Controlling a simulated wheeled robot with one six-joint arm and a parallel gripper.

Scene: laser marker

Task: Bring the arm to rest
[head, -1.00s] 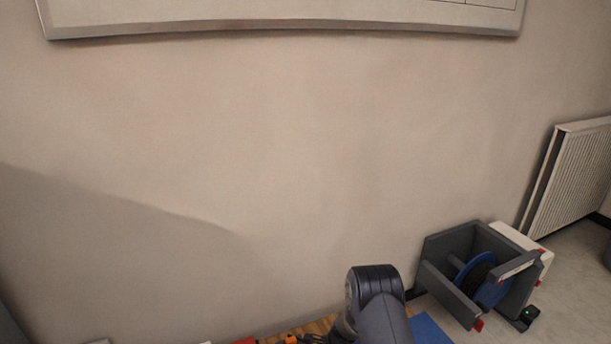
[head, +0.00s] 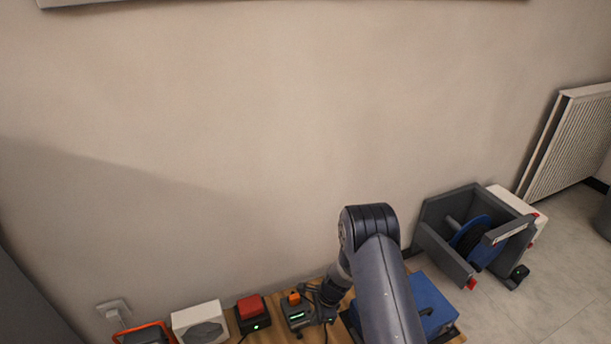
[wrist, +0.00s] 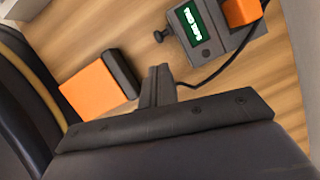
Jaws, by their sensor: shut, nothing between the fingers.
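My arm (head: 378,270) rises from the bottom of the head view and bends down to the wooden bench (head: 347,298). My gripper (wrist: 158,84) shows in the wrist view with its two dark fingers together and nothing between them. It hangs over the bench, between an orange and black block (wrist: 93,87) and a grey device with a green screen (wrist: 206,30). An orange piece (wrist: 240,11) sits on that device. The device also shows in the head view (head: 296,313), just left of my wrist. My fingertips are hard to make out in the head view.
A red-topped box (head: 251,309), a white box (head: 200,324) and an orange-framed item (head: 143,335) line the left. A blue case (head: 432,303) lies right of my arm. A grey frame with a blue reel (head: 475,237) stands further right, near a radiator (head: 572,140).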

